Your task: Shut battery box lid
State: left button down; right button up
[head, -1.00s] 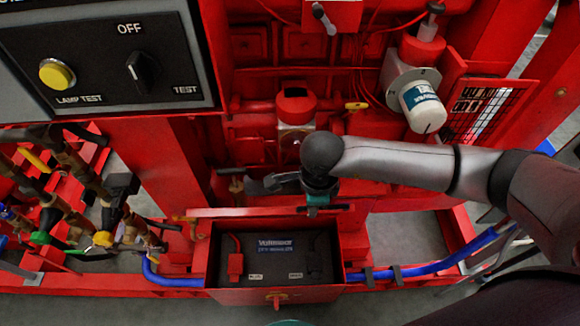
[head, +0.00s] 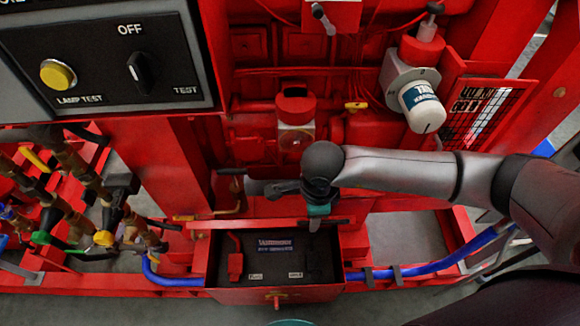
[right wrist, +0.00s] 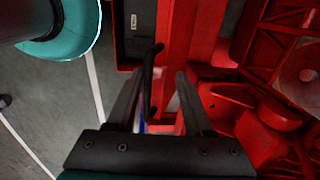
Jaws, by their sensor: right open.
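The red battery box (head: 275,295) sits low in the middle of the head view. A dark battery (head: 290,262) with a red terminal cover lies inside, still visible from above. The box's red lid (head: 270,223) shows nearly edge-on along the back of the opening, leaning forward and not shut. My right gripper (head: 252,187) is just behind and above the lid, fingers pointing left. In the right wrist view its fingers (right wrist: 160,75) are apart, with a dark bent bar (right wrist: 152,75) between them. Whether the gripper touches the lid is unclear. My left gripper is not in view.
A blue hose (head: 430,268) runs along the red base rail beside the box. Valves and pipes (head: 100,210) stand at the left, below a control panel (head: 110,60). Red engine parts (head: 295,120) rise behind my right arm.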

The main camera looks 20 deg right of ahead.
jog(key=shift+r, duration=0.1)
notch_tip(320, 180, up, 9)
jog(key=s+p, duration=0.2)
jog(key=p, duration=0.6)
jog(key=shift+a, duration=0.25)
